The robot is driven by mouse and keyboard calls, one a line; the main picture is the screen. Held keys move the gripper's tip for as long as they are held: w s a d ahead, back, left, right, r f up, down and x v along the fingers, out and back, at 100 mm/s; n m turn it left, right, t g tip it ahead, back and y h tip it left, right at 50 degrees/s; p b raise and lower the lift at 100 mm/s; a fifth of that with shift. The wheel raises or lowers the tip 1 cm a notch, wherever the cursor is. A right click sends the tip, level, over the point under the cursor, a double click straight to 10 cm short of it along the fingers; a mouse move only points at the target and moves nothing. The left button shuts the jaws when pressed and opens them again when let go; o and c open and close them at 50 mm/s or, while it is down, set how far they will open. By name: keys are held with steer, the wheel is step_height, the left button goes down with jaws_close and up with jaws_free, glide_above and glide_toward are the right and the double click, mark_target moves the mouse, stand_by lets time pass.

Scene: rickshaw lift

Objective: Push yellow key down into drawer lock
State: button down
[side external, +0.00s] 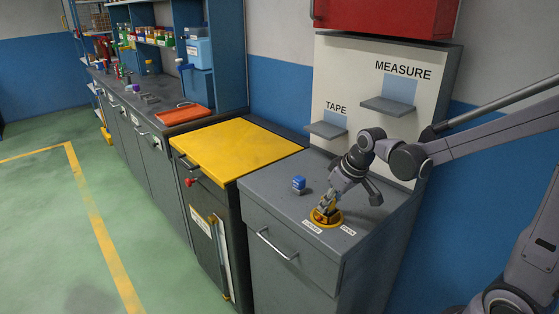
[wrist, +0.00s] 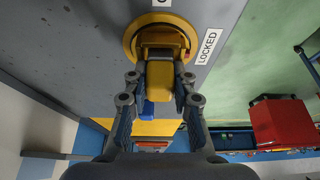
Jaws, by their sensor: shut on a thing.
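The yellow key (wrist: 159,82) is between the fingers of my gripper (wrist: 158,92), which is shut on it. In the wrist view the key is in front of the round yellow drawer lock (wrist: 133,40); how deep it sits in the lock is hidden. In the side view my gripper (side external: 328,204) points down at the lock (side external: 317,220) on top of the grey cabinet (side external: 275,205). A "LOCKED" label (wrist: 208,46) is beside the lock.
A small blue object (side external: 298,184) stands on the cabinet top near my gripper. A panel with "TAPE" and "MEASURE" shelves (side external: 388,106) rises behind. A yellow-topped cabinet (side external: 235,147) stands to the left. The cabinet top left of the lock is mostly clear.

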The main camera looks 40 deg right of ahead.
steer(key=shift+s+f, duration=0.35)
steer(key=shift+f, duration=0.4)
stand_by(0.3)
steer(key=shift+w+r, duration=0.2)
steer(key=shift+r, duration=2.8)
